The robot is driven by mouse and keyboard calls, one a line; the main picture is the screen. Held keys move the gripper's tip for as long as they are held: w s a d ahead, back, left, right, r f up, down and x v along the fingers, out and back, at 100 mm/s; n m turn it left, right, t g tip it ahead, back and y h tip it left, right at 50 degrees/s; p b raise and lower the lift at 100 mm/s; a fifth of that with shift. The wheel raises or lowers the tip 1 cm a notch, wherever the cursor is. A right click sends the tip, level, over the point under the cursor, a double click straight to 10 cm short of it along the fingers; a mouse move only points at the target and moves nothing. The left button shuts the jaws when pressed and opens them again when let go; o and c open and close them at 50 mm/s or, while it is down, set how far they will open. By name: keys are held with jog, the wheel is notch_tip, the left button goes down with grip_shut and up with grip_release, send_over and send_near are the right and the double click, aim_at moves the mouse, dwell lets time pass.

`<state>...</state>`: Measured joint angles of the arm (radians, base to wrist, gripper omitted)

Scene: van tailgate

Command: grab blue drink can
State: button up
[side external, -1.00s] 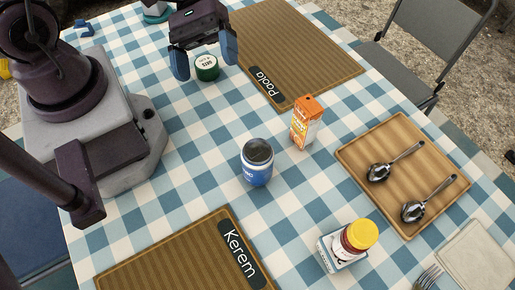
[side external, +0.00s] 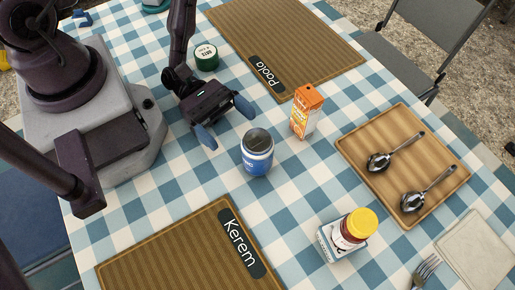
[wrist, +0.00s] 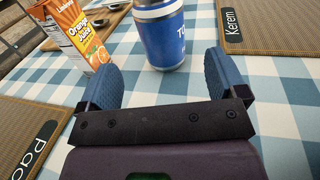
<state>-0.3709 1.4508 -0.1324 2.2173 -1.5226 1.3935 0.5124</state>
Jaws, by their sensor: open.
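The blue drink can (side external: 257,155) stands upright on the checked tablecloth near the middle of the table, with a dark grey top. My gripper (side external: 226,122) is open and empty, low over the cloth, to the left of the can in the side view. Its blue fingers (wrist: 163,78) are spread and apart from the can.
An orange juice carton (side external: 304,113) stands close to the can, left of it in the wrist view. A green-sided tin (side external: 206,58) stands behind my gripper. A wooden tray (side external: 377,137) with spoons, a yellow-lidded jar (side external: 355,228) and the Kerem placemat (side external: 180,258) lie around.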

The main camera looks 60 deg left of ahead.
aim_at(269, 162)
jog(key=x, duration=0.8)
jog(key=shift+s+d+r, duration=0.1)
jog(key=shift+d, duration=0.15)
jog(key=c, duration=1)
jog(key=shift+r, duration=0.1)
